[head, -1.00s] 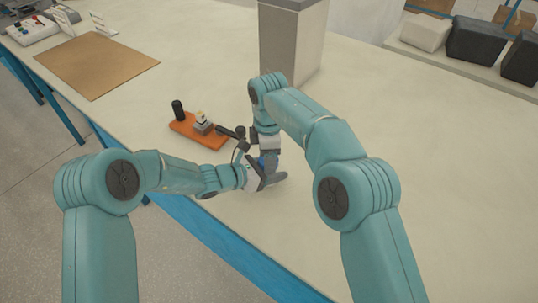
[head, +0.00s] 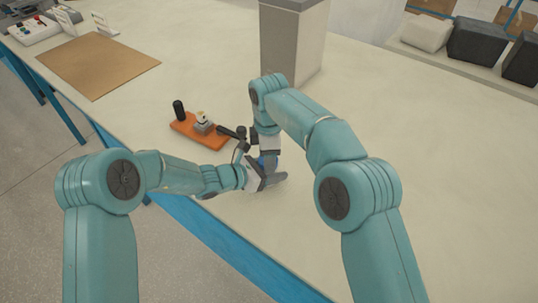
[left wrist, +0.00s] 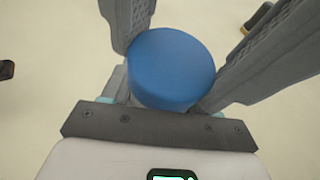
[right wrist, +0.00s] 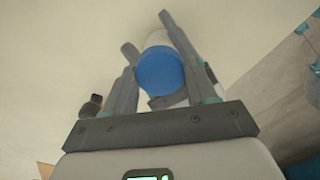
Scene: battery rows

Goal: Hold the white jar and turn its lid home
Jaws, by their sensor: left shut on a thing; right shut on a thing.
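The blue lid (head: 266,161) is mostly hidden between my grippers in the head view. It shows clearly as a round blue top in the left wrist view (left wrist: 171,69) and the right wrist view (right wrist: 160,71). The white jar (right wrist: 158,40) shows beyond the lid in the right wrist view. My left gripper (head: 258,165) comes in from the left, shut on the jar. My right gripper (head: 267,154) reaches down from above, shut on the lid. Whether the lid sits fully down on the jar cannot be told.
An orange tray (head: 181,128) with a black cylinder (head: 178,110) and a small pale-topped block (head: 202,121) lies just left of the grippers. A grey column (head: 291,50) stands behind. A brown board (head: 97,65) lies far left. The table's right side is clear.

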